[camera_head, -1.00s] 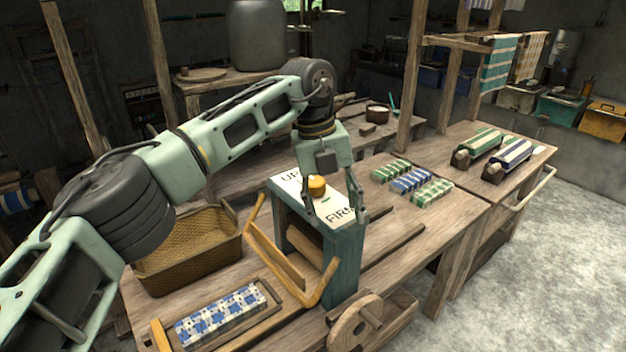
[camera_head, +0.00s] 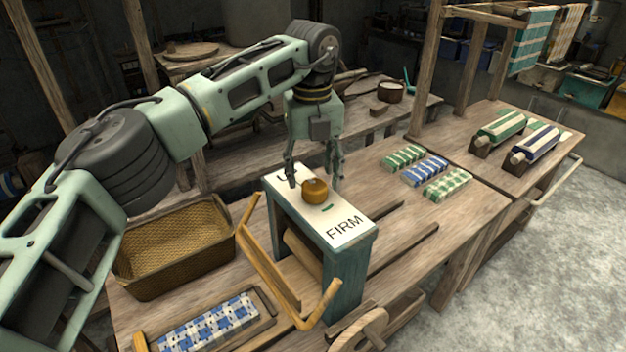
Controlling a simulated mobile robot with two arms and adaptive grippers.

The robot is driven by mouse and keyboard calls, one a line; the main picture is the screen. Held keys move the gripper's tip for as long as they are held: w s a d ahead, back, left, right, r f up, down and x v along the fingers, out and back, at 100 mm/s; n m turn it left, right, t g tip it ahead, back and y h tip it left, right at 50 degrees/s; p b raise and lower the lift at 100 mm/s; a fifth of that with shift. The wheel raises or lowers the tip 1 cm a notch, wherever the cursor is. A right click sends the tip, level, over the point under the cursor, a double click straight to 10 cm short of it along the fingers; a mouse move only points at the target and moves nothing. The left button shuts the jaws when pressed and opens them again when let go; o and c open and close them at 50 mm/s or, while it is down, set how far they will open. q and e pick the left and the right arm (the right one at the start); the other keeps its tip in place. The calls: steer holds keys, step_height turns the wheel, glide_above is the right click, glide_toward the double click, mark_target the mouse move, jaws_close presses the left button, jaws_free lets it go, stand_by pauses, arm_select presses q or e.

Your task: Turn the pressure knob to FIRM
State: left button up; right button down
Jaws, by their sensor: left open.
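The pressure knob (camera_head: 315,191) is a round orange-brown knob on the white top plate (camera_head: 340,214) of a teal wooden press (camera_head: 348,272). The word FIRM is printed at the plate's near right end. The word at the far left end is mostly covered by my gripper. A small green mark lies on the plate just in front of the knob. My left gripper (camera_head: 314,187) is open and points down, with one finger on each side of the knob. I cannot tell whether the fingers touch it. My right gripper is not in view.
A woven basket (camera_head: 128,277) stands left of the press, with a blue checked cloth in a tray (camera_head: 268,325) in front. Folded cloths (camera_head: 424,171) and two cloth rolls (camera_head: 500,127) lie to the right. A wooden bar frame (camera_head: 262,262) sticks out at the press front.

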mark_target(313, 185)
arm_select(q)
step_height(313, 185, down, 2)
steer(key=shift+w+f, duration=0.1)
steer(key=shift+f, duration=0.15)
steer(key=shift+w+f+p, duration=0.15)
steer(key=shift+f+p, duration=0.15)
steer(key=shift+f, duration=0.35)
steer(key=c, duration=1.1)
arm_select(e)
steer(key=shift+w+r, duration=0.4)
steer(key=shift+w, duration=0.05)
